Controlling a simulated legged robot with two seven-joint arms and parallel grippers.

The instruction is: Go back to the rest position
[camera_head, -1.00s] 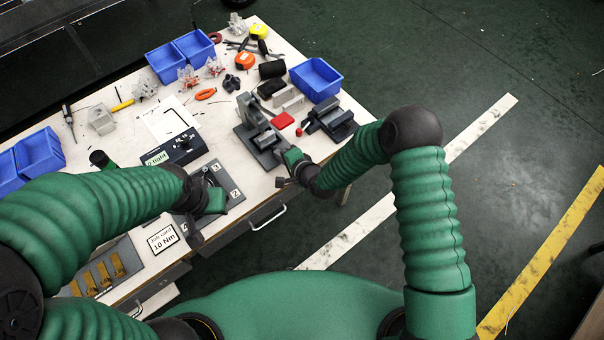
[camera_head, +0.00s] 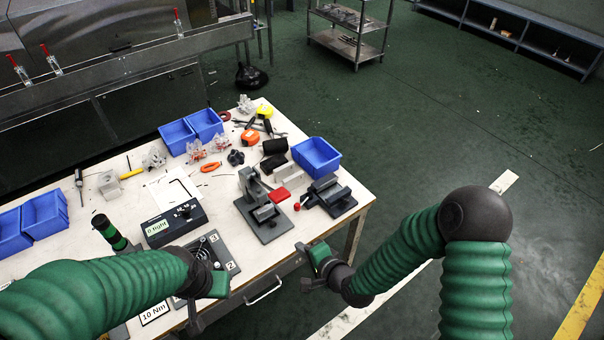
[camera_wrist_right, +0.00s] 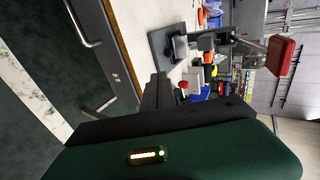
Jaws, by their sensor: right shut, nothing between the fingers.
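My right gripper (camera_head: 308,264) hangs just off the front edge of the workbench, below the grey press (camera_head: 262,208) in the head view. It is shut and empty. In the right wrist view, its dark fingers (camera_wrist_right: 157,92) are together, with bench and floor behind them. My left gripper (camera_head: 205,302) is over the front of the bench, by the grey numbered plate (camera_head: 226,256). My own forearm and wrist partly hide it, and its jaw opening cannot be made out.
The workbench (camera_head: 300,228) holds a black display box (camera_head: 174,222), a black vise (camera_head: 330,195), blue bins (camera_head: 316,156) and loose tools. A drawer handle (camera_head: 264,291) sticks out in front. Open green floor (camera_head: 450,130) lies to the right. A metal shelf cart (camera_head: 347,32) stands far back.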

